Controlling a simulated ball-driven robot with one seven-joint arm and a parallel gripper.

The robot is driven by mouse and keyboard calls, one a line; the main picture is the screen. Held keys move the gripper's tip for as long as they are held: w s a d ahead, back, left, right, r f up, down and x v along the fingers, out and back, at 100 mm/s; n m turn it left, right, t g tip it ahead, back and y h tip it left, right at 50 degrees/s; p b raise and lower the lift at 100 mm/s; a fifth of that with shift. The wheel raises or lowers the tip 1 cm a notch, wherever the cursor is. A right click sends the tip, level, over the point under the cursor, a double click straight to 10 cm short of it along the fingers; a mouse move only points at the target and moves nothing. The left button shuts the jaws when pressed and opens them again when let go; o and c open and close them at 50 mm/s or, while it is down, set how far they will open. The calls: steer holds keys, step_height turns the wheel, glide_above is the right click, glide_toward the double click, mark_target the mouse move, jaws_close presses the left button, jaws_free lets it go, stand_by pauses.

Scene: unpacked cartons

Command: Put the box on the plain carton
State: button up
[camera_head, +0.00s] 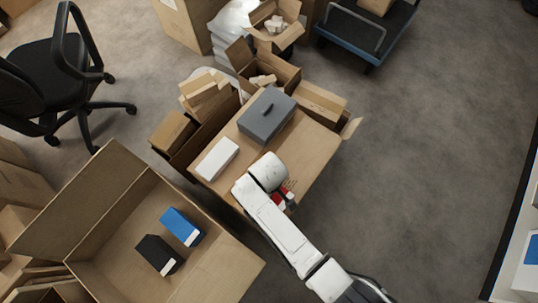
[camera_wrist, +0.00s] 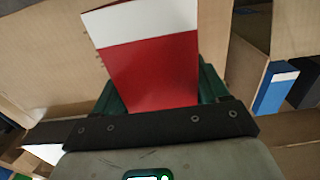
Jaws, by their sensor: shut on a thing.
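My gripper (camera_wrist: 157,80) is shut on a red box (camera_wrist: 150,70) with a white band at its end. Its two green fingers press the box's sides in the wrist view. In the head view, my arm covers most of the gripper, and a bit of the red box (camera_head: 283,189) shows by its end, over the front right of a brown carton surface (camera_head: 318,150). I cannot tell whether the box touches that surface. A white box (camera_head: 217,158) and a grey case with a handle (camera_head: 267,115) stand on the surface. No label marks which carton is the plain one.
A large open carton (camera_head: 115,203) at lower left holds a blue box (camera_head: 182,226) and a black box (camera_head: 159,254). Smaller open cartons crowd behind the surface. An office chair (camera_head: 50,75) stands left, a blue trolley (camera_head: 365,35) at the back.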

steer(key=shift+f, duration=0.2)
steer(key=shift+f, duration=0.1)
steer(key=o, duration=1.4)
step_height(320, 180, up, 12)
steer(key=p, duration=0.2)
steer(key=shift+p, duration=0.35)
steer(key=s+d+r+m, duration=0.3)
steer(key=s+d, duration=0.1)
steer(key=d, duration=0.5)
steer(key=s+d+r+m, duration=0.3)
steer(key=s+d+m, duration=0.1)
steer(key=d, duration=0.5)
steer(key=s+d+r+m+t, duration=0.1)
steer(key=s+d+r+m, duration=0.2)
steer(key=d, duration=0.6)
steer(key=shift+s+m, duration=0.4)
steer(key=shift+s, duration=0.8)
